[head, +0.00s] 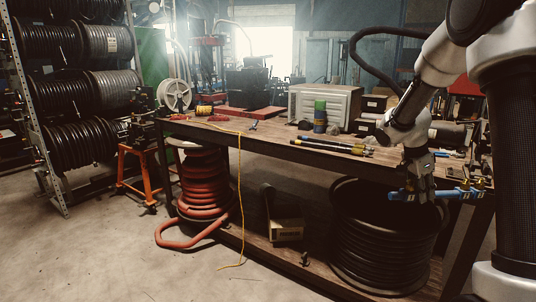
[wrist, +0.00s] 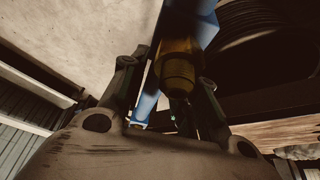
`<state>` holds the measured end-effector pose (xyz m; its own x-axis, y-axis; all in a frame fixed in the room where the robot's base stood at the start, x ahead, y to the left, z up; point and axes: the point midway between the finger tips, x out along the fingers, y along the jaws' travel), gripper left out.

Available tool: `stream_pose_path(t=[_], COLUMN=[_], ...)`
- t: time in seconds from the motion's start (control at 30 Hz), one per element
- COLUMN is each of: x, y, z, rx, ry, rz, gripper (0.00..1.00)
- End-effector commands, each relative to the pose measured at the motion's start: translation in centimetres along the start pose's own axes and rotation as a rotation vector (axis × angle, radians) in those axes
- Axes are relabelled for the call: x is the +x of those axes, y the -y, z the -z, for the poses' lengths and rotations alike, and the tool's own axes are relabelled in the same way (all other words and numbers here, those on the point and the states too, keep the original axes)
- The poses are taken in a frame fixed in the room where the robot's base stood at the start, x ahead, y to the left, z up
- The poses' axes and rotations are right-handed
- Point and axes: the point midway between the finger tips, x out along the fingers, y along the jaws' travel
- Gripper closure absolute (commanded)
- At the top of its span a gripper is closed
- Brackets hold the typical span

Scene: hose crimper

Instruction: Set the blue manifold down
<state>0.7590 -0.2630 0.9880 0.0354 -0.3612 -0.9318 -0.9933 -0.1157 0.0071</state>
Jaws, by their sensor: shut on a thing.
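The blue manifold (head: 452,193) is a long blue bar with brass-coloured fittings. In the head view it lies roughly level at the right, in front of the workbench's front edge and above the coiled black hose. My gripper (head: 420,196) points down and is shut on it near its left part. In the wrist view my gripper (wrist: 168,100) has a finger on each side of the blue manifold (wrist: 190,15), and a brass fitting shows between them. The workbench (head: 270,146) has a wooden top. Whether the manifold touches the bench edge cannot be told.
On the bench lie hose pieces with yellow fittings (head: 335,146), a coloured can stack (head: 320,116) and a metal drawer cabinet (head: 330,103). Small fittings (head: 458,172) lie behind my gripper. A big black hose coil (head: 385,240) stands on the lower shelf. The bench's front middle is fairly clear.

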Motion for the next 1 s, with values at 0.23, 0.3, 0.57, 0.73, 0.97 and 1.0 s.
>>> stream_pose_path(t=[0.23, 0.3, 0.57, 0.73, 0.97, 1.0], x=[1.4, 1.7, 1.8, 1.6, 1.2, 1.2], y=[3.2, 4.0, 5.0, 5.0, 5.0, 5.0], z=[-6.1, -8.5, -16.7, -19.4, -20.8, -20.8], rx=[-0.495, -0.664, -1.172, -1.322, -1.355, -1.355], ry=[0.001, 0.001, -0.008, -0.014, -0.012, -0.012], rz=[0.183, 0.248, 0.462, 0.534, 0.549, 0.549], gripper=[1.00, 1.00, 1.00, 1.00, 1.00, 1.00])
